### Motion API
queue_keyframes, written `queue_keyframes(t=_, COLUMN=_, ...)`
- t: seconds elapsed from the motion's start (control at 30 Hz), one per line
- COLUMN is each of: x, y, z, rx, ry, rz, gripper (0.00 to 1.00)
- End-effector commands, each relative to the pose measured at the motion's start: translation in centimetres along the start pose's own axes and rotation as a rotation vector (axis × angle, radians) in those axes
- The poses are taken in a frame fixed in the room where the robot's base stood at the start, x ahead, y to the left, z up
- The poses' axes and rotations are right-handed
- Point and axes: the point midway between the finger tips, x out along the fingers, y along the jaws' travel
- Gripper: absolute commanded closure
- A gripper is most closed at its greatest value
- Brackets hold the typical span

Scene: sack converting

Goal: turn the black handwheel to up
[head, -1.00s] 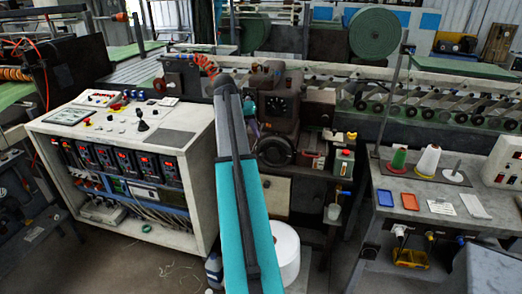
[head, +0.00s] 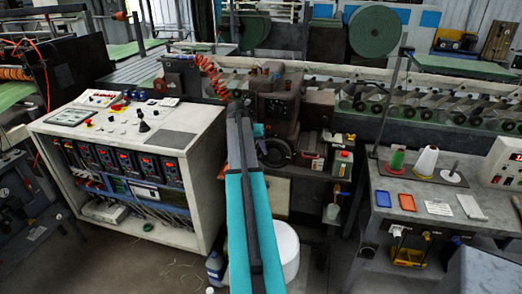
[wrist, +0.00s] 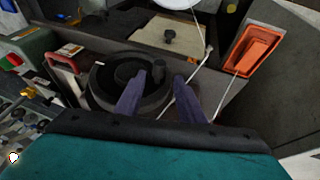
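The black handwheel (head: 275,153) is on the front of a dark brown machine, just right of my arm in the head view. In the wrist view the handwheel (wrist: 98,88) lies under and beside my fingers, its round rim partly hidden by them. My gripper (wrist: 160,76) is open, with two purple fingers apart and their tips over the wheel's right part. A dark knob-like part shows between the tips. I cannot tell whether the fingers touch it. In the head view my arm hides the fingers.
A white control cabinet (head: 185,142) stands left of the arm. A green-and-white box (head: 343,163) with a red top sits right of the wheel. A grey table (head: 405,213) with thread cones is further right. An orange tray (wrist: 252,48) shows in the wrist view.

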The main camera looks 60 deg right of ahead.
Motion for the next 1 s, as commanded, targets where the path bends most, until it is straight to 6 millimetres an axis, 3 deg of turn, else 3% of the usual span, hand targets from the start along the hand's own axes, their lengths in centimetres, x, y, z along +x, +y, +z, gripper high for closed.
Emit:
queue_keyframes(t=0.27, x=1.9, y=0.0, z=0.0, rx=0.000, ry=-0.001, rz=0.000, gripper=0.64)
queue_keyframes(t=0.6, x=2.1, y=0.0, z=0.0, rx=0.000, ry=0.000, rz=0.000, gripper=0.64)
queue_keyframes(t=0.83, x=2.0, y=-0.1, z=0.0, rx=0.000, ry=0.000, rz=-0.002, gripper=1.00)
queue_keyframes(t=0.97, x=2.0, y=-0.2, z=0.0, rx=0.000, ry=0.000, rz=-0.003, gripper=1.00)
queue_keyframes(t=1.0, x=2.7, y=0.3, z=-1.5, rx=0.002, ry=0.000, rz=-0.002, gripper=1.00)
